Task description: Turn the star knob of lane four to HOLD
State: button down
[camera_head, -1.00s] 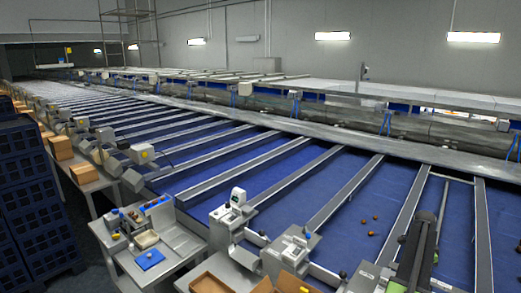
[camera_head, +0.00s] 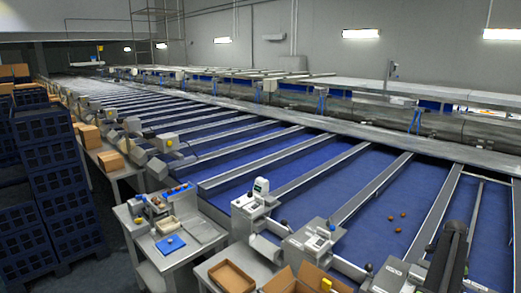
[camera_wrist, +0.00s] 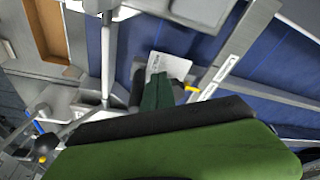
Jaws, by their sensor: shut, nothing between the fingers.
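My gripper (camera_wrist: 157,94) shows in the wrist view as dark green fingers beyond a wide green and black body. The fingers are together and empty. A white label (camera_wrist: 170,66) with small dark print lies just beyond the fingertips. A small yellow part (camera_wrist: 191,88) is right of them. A dark knob-like part (camera_wrist: 45,143) is at the lower left, clear of the fingers. I cannot tell which part is the star knob of lane four, or its setting. In the head view, blue lanes (camera_head: 365,205) run between grey rails; their knobs are too small to read.
A white device (camera_head: 257,190) stands on a lane-end housing in the head view. A workbench (camera_head: 205,257) carries a blue pad (camera_head: 170,245). Open cardboard boxes (camera_head: 232,276) sit at the front. Dark blue crates (camera_head: 62,190) are stacked at left. Several dates lie on a lane.

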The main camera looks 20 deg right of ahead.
jog(key=shift+d, duration=0.2)
dwell(0.6)
jog(key=shift+w+d, duration=0.15)
jog(key=shift+w, duration=0.15)
jog(key=shift+w+d, duration=0.55)
jog(key=shift+w, duration=0.1)
jog(key=shift+w+d, duration=0.1)
jog(key=shift+d, duration=0.05)
jog(key=shift+w, duration=0.15)
notch_tip(320, 180, up, 6)
jog(key=p, duration=0.6)
jog(key=shift+w+a, duration=0.2)
jog(key=shift+a, duration=0.05)
